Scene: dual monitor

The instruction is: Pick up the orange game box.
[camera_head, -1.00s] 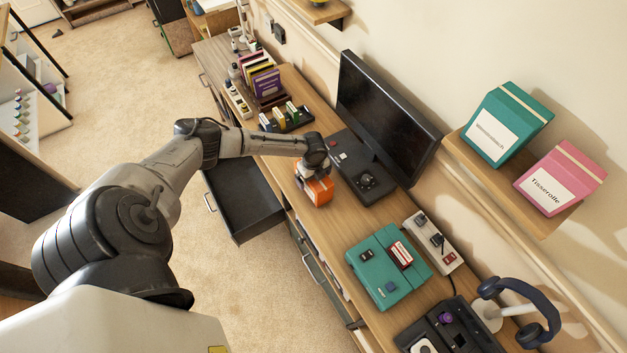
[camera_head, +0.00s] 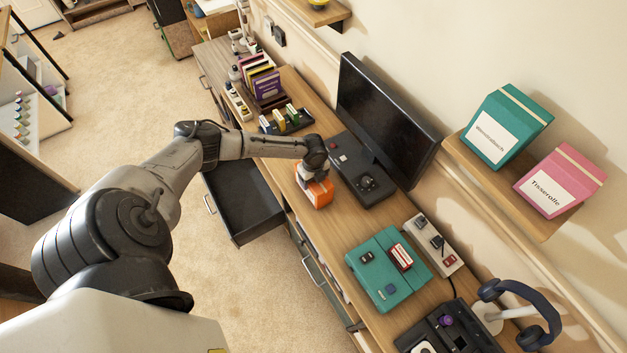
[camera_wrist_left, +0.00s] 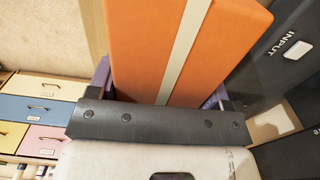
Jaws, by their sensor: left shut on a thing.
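The orange game box (camera_head: 319,193) is at the desk's front edge, in front of the black monitor. In the left wrist view the box (camera_wrist_left: 145,45) is orange with a pale stripe and fills the space between the fingers. My left gripper (camera_head: 312,179) comes down on it from above and is shut on it. The left gripper (camera_wrist_left: 165,98) also shows in the wrist view, with a finger on each side of the box. I cannot tell whether the box touches the desk. My right gripper is not in view.
A black monitor (camera_head: 388,115) and a black control panel (camera_head: 362,172) stand right behind the box. A teal console (camera_head: 388,270) is to the right along the desk. An open dark drawer (camera_head: 243,200) juts out at the front left. A small game rack (camera_head: 287,122) is farther left.

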